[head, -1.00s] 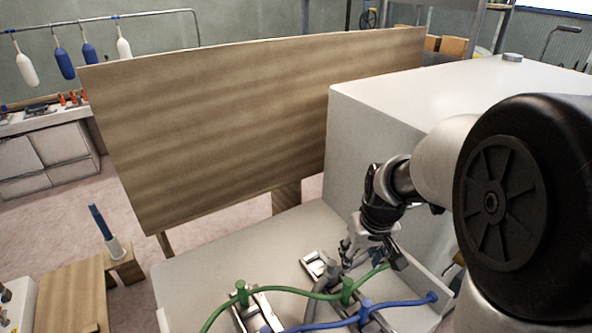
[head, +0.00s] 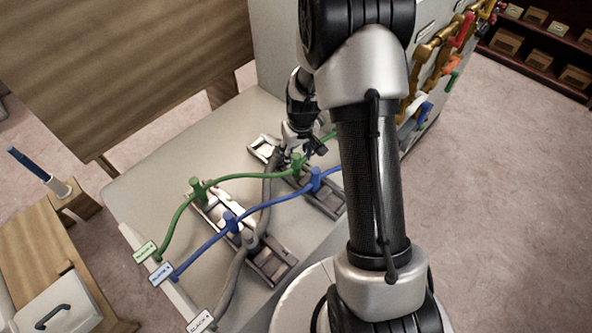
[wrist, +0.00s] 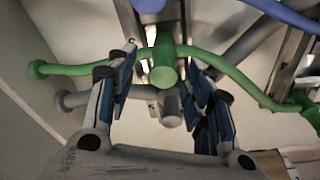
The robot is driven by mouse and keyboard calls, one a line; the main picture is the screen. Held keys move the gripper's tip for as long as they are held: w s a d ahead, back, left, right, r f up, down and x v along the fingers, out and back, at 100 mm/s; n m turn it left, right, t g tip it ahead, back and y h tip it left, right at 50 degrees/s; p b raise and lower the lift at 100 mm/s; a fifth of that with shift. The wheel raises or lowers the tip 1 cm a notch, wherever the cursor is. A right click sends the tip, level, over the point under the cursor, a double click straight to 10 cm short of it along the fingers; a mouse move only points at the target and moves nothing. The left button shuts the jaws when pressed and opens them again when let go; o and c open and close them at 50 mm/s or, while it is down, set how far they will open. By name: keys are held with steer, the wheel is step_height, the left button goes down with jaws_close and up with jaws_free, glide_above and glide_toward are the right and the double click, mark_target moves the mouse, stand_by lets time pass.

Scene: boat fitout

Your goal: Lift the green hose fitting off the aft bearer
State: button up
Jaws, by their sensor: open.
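A green hose fitting (head: 297,163) stands on the metal bearer (head: 327,200) farther right in the head view, with the green hose (head: 245,177) running through it. My gripper (head: 298,147) is right at this fitting. In the wrist view my gripper (wrist: 163,62) is open, and the green fitting (wrist: 163,72) stands between its fingers, with a gap visible on each side. A second green fitting (head: 197,189) sits on the other bearer (head: 215,209); in the wrist view a green fitting (wrist: 306,100) shows at the right edge. No label on either bearer is readable.
A blue hose (head: 270,207) with a blue fitting (head: 315,180) runs close beside the green one. A grey hose (head: 234,270) crosses the bearers. A white block wall (head: 275,50) and a wooden panel (head: 130,60) stand behind.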

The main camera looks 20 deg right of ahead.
mark_target(295, 164)
steer(key=f+b, duration=0.1)
steer(key=f, duration=0.1)
steer(key=f+b, duration=0.1)
steer(key=f, duration=0.2)
steer(key=shift+w+a+f, duration=0.15)
steer(key=shift+a, duration=0.05)
steer(key=shift+w+f, duration=0.15)
steer(key=shift+f, duration=0.35)
steer(key=shift+r, duration=0.1)
jaws_close()
